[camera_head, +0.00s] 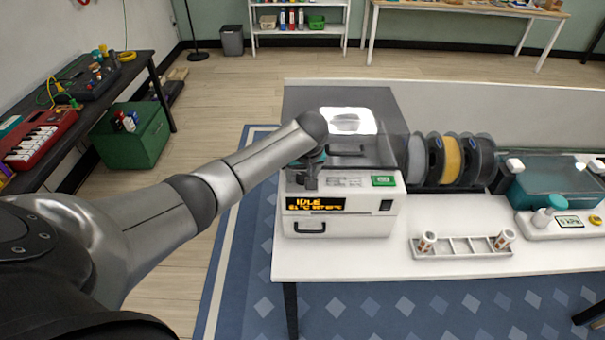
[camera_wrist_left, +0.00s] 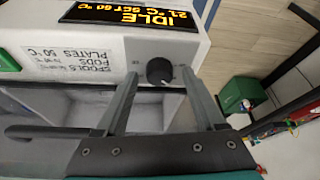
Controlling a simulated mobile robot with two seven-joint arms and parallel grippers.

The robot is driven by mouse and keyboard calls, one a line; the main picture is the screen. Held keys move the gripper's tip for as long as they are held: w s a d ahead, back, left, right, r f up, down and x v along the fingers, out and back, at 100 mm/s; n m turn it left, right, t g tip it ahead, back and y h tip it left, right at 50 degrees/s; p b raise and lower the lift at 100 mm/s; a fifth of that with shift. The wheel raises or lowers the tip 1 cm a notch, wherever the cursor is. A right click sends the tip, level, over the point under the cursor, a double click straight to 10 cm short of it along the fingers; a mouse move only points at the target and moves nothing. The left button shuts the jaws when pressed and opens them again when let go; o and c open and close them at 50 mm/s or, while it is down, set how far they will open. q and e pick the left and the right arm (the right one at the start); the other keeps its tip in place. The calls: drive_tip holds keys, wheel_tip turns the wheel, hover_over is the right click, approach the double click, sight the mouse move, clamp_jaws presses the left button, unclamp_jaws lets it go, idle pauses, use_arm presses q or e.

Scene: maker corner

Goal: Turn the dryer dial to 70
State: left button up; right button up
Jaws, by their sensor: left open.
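The dryer (camera_head: 340,222) is a white box with a clear lid at the left end of the white table. Its orange display (camera_head: 316,204) reads IDLE; the display (camera_wrist_left: 129,17) appears upside down in the left wrist view, with a current and a set temperature, the set figure hard to read. The round black dial (camera_wrist_left: 159,71) has a light pointer mark. My left gripper (camera_wrist_left: 160,78) is open, its two fingertips on either side of the dial; contact cannot be told. In the head view the left gripper (camera_head: 308,173) hides the dial. My right gripper is not in view.
A green button (camera_head: 383,181) and a printed label (camera_head: 343,182) are on the dryer's top panel. Filament spools (camera_head: 452,160) stand right of the dryer. A white rack (camera_head: 462,247) with small containers lies in front of them. The table's front left is bare.

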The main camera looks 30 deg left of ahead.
use_arm(q)
drive_tip(key=shift+c, duration=0.3)
clamp_jaws()
idle(0.3)
